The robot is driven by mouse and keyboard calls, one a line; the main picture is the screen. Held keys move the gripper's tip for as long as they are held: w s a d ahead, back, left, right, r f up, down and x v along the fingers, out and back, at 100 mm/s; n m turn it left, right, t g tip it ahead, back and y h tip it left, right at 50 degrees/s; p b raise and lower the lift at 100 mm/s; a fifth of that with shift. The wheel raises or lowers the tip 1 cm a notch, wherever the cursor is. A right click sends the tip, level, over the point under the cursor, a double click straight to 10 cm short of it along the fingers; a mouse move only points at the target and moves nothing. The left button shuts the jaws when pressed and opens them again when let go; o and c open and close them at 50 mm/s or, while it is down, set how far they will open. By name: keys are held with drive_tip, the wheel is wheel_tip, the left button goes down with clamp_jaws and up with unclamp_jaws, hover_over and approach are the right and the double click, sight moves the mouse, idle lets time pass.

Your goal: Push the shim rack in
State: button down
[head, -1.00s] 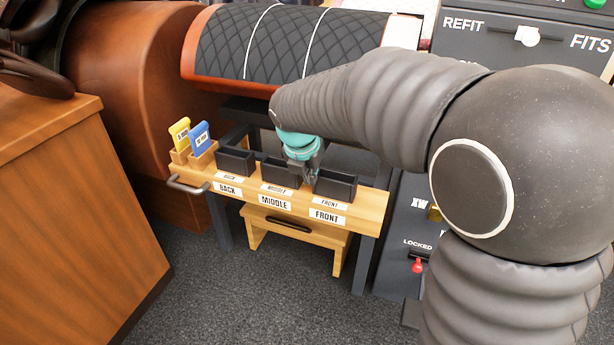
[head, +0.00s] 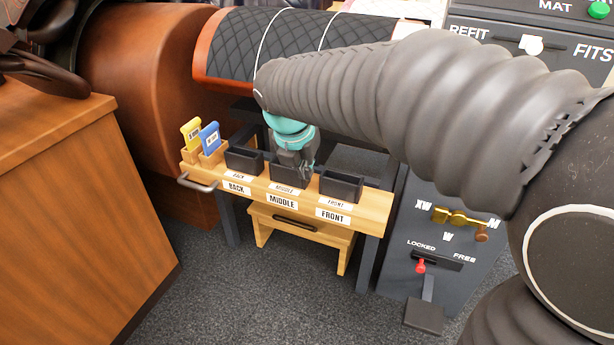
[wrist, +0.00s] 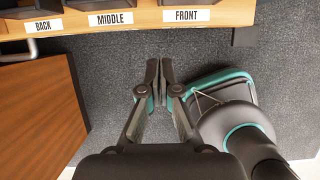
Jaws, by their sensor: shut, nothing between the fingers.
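The shim rack (head: 372,208) is a light wooden shelf with dark bins labelled BACK, MIDDLE and FRONT and a metal handle (head: 197,183) at its left end. It also shows at the top of the wrist view (wrist: 215,27). A yellow shim (head: 191,134) and a blue shim (head: 210,138) stand in wooden holders at its left end. My gripper (head: 303,178) is shut and empty, overlapping the middle bin in the head view. In the wrist view its fingertips (wrist: 160,62) show against the floor, just short of the labelled front edge. I see no clear contact.
A wooden stool (head: 300,228) is under the rack. A dark panel (head: 395,250) with a red lever (head: 421,266) and a brass selector (head: 455,217) stands at right. A wooden cabinet (head: 80,220) is at left. Carpet (head: 240,300) in front is clear.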

drive_tip(key=shift+s+a+r, duration=0.1)
drive_tip(key=shift+s+r, duration=0.1)
drive_tip(key=shift+r, duration=0.4)
drive_tip(key=c, duration=1.8)
unclamp_jaws()
drive_tip(key=shift+s+r, duration=0.1)
drive_tip(key=shift+r, duration=0.1)
drive_tip(key=o, duration=0.7)
drive_tip(key=shift+s+r, duration=0.1)
drive_tip(key=shift+r, duration=0.1)
drive_tip(key=n+t+y+b, duration=0.1)
drive_tip(key=n+t+y, duration=0.1)
drive_tip(key=n+t, duration=1.75)
approach(192, 183)
drive_tip(key=w+r+n+g, duration=0.1)
drive_tip(key=w, duration=0.2)
drive_tip(key=w+r+n+g, duration=0.1)
drive_tip(key=w, duration=0.2)
drive_tip(key=w+r+n+g, duration=0.1)
drive_tip(key=w+r, duration=0.1)
drive_tip(key=shift+w+n+g, duration=0.35)
drive_tip(key=shift+w, duration=0.05)
